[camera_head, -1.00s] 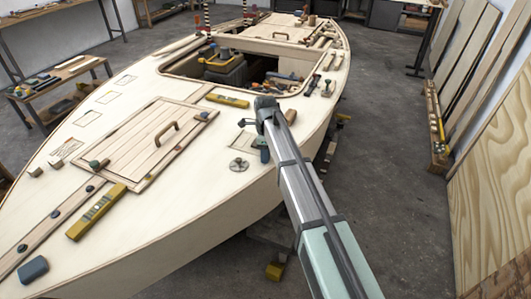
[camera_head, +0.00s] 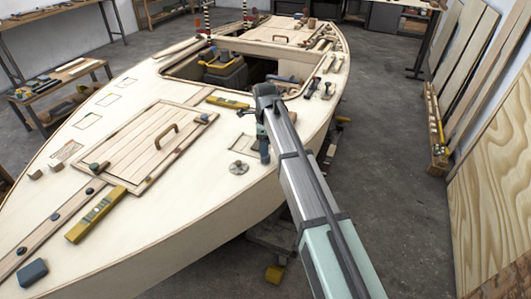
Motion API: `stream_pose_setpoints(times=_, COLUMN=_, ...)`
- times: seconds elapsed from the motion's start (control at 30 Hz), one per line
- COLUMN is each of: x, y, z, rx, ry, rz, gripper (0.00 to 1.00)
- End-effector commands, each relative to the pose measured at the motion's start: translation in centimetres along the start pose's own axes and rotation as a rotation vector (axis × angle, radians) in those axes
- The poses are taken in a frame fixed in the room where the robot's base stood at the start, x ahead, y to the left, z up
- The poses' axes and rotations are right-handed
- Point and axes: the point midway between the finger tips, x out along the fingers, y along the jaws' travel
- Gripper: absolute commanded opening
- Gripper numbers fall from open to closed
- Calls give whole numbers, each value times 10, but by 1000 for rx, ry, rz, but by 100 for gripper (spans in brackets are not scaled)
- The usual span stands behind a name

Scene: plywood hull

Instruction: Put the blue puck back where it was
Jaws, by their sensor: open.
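I cannot pick out the blue puck with certainty. Several small dark round pieces lie along the wooden strip at the left of the deck, one of them a dark disc (camera_head: 55,215), but their colour is hard to tell. A blue-grey rounded block (camera_head: 33,272) lies at the near left of the deck. My gripper (camera_head: 264,154) points down over the deck's right side, right of a round grey metal fitting (camera_head: 238,168). It is open, small and partly hidden by my arm. I see nothing held in it.
A yellow level (camera_head: 97,214) lies on the near deck, and another yellow level (camera_head: 228,102) lies by the cockpit opening. A slatted hatch (camera_head: 150,146) with a handle and a green knob (camera_head: 94,167) are at the left. Bare deck (camera_head: 165,215) lies in front of the hatch.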

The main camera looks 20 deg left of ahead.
Motion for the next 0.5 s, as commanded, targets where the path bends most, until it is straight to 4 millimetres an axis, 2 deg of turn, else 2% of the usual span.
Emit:
stream_pose_setpoints(times=0.03, x=-11, y=-1, z=0, rx=0, ry=-1, rz=-3, gripper=62)
stream_pose_setpoints(times=0.2, x=-39, y=-1, z=0, rx=0, ry=-1, rz=-2, gripper=62)
stream_pose_setpoints(times=0.5, x=-65, y=0, z=0, rx=0, ry=0, rz=0, gripper=62)
